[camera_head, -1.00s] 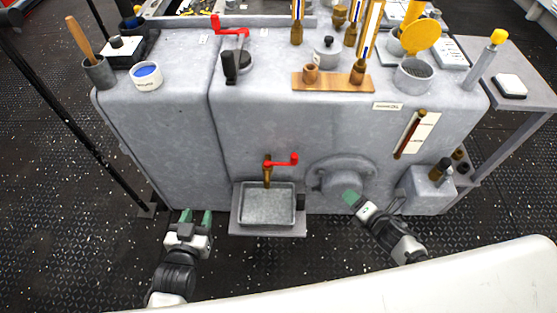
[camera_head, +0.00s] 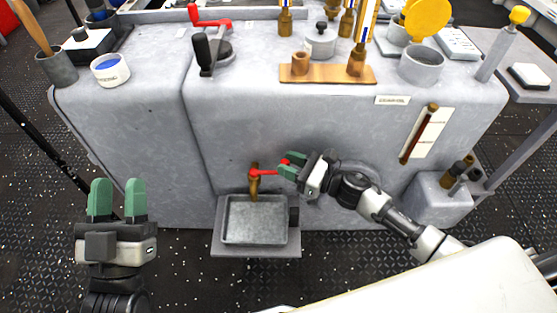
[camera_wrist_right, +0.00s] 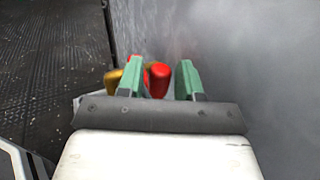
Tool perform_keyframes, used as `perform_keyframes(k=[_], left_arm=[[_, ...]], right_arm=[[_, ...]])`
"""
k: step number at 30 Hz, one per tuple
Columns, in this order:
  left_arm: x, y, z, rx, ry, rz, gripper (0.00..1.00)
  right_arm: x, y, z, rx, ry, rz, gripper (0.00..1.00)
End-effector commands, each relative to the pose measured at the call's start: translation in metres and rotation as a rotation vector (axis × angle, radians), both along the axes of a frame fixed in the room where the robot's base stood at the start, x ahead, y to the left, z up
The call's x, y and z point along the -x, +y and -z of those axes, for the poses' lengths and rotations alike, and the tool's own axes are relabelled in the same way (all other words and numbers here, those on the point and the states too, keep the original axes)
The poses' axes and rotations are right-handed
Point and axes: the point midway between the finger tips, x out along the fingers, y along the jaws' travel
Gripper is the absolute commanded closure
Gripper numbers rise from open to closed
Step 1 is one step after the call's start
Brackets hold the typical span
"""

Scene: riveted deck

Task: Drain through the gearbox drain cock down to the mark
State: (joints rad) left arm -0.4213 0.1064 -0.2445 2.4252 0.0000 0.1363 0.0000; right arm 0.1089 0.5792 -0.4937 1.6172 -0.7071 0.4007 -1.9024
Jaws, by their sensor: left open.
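The brass drain cock (camera_head: 254,184) is on the front of the grey gearbox housing (camera_head: 330,120), with its red lever (camera_head: 264,172) pointing right. My right gripper (camera_head: 287,165) is at the lever's end. In the right wrist view the lever's red end (camera_wrist_right: 158,79) shows between the open fingers, with a gap to the right finger. A grey metal tray (camera_head: 254,222) sits under the cock and looks empty. A tilted brown sight gauge (camera_head: 418,134) is beside a white card (camera_head: 433,133) at the right; its level and mark are too small to read. My left gripper (camera_head: 117,203) is open and empty at lower left.
A second red crank (camera_head: 209,22) is on the housing top, with a black-handled part (camera_head: 205,52) near it. A brass manifold (camera_head: 325,75), a yellow-lidded filler (camera_head: 423,60) and a white tub (camera_head: 110,69) stand on top. The floor left of the tray is clear.

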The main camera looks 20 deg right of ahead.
Motion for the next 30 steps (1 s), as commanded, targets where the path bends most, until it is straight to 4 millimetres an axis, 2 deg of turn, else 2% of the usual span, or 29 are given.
perform_keyframes(k=[6,17,24,30], left_arm=[[0.004,0.0,-0.005,0.017,-0.058,0.003,0.57],[0.005,0.0,-0.007,0.021,-0.073,0.004,0.57],[0.005,0.0,-0.007,0.021,-0.072,0.004,0.57],[0.005,0.0,-0.007,0.021,-0.072,0.004,0.57]], right_arm=[[-0.018,0.019,0.001,-0.001,0.001,0.0,0.64],[-0.021,0.023,0.0,0.0,0.001,0.001,0.64],[-0.021,0.023,0.0,-0.001,0.002,0.001,1.0],[-0.021,0.023,0.0,-0.001,0.002,0.002,1.0]])
